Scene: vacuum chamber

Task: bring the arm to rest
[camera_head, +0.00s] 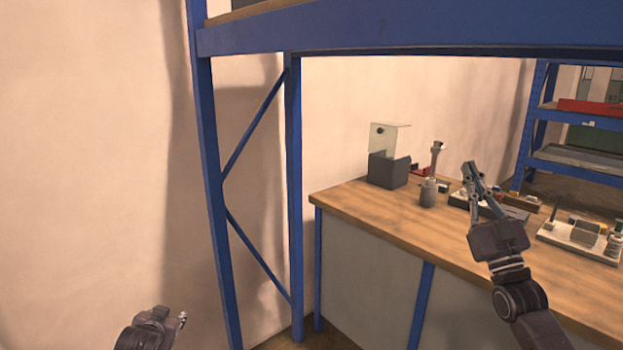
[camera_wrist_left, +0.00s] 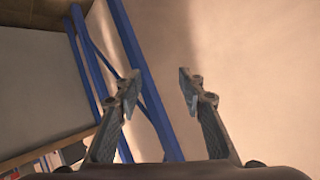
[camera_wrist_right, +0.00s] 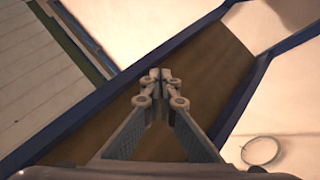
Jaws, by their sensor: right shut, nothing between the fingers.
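My right gripper (camera_head: 472,174) is raised over the wooden workbench, in front of the items on it in the head view. In the right wrist view its fingers (camera_wrist_right: 160,75) meet at the tips, shut with nothing between them. My left arm shows only at the bottom left of the head view, low beside the wall. In the left wrist view my left gripper (camera_wrist_left: 158,80) has its fingers wide apart, open and empty.
The workbench (camera_head: 350,200) holds a dark box (camera_head: 388,170) with a clear panel, a grey cylindrical part (camera_head: 428,192) and a white tray (camera_head: 575,238) of parts. A blue rack post (camera_head: 213,180) stands left of it. A blue shelf (camera_head: 580,155) stands behind right.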

